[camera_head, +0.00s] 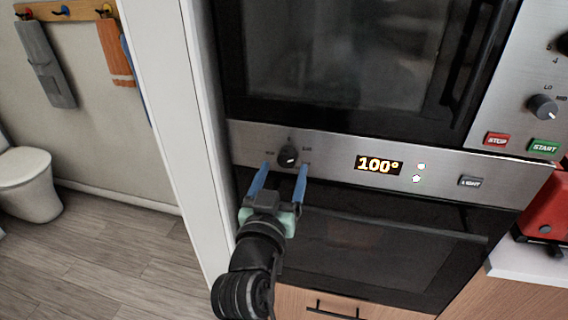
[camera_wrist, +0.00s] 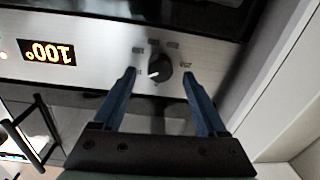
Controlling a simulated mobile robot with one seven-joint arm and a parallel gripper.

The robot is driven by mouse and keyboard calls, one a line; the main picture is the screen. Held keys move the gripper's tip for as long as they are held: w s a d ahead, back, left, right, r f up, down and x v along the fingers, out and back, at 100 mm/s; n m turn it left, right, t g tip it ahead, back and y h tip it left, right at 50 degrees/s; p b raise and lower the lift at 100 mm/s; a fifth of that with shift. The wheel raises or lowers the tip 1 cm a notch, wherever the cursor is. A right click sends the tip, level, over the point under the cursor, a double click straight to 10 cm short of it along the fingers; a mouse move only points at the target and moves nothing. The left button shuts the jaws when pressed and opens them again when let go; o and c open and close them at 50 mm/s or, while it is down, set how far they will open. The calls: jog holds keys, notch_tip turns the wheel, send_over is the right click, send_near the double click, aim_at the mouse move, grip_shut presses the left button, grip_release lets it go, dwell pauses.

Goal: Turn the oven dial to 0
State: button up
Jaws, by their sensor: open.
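The oven dial (camera_head: 289,156) is a dark round knob on the steel panel of the oven, left of an orange display (camera_head: 379,165) that reads 100°. In the wrist view the dial (camera_wrist: 158,70) sits between the fingertips, a little beyond them, with a light pointer mark on its face. Small labels surround it, too small to read. My gripper (camera_head: 284,167) is open, with one blue finger on each side of the dial. In the wrist view my gripper (camera_wrist: 159,74) holds nothing, and a gap shows between each finger and the dial. Whether the fingertips touch the panel is unclear.
A LIGHT button (camera_head: 472,182) is on the same panel at right. The microwave (camera_head: 360,60) is above, with its own knob (camera_head: 542,106) and STOP and START buttons. The oven door handle (camera_head: 390,225) runs below the panel. A white side wall (camera_head: 165,130) stands close at left.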

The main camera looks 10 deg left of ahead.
jog(key=shift+w, duration=0.95)
grip_shut()
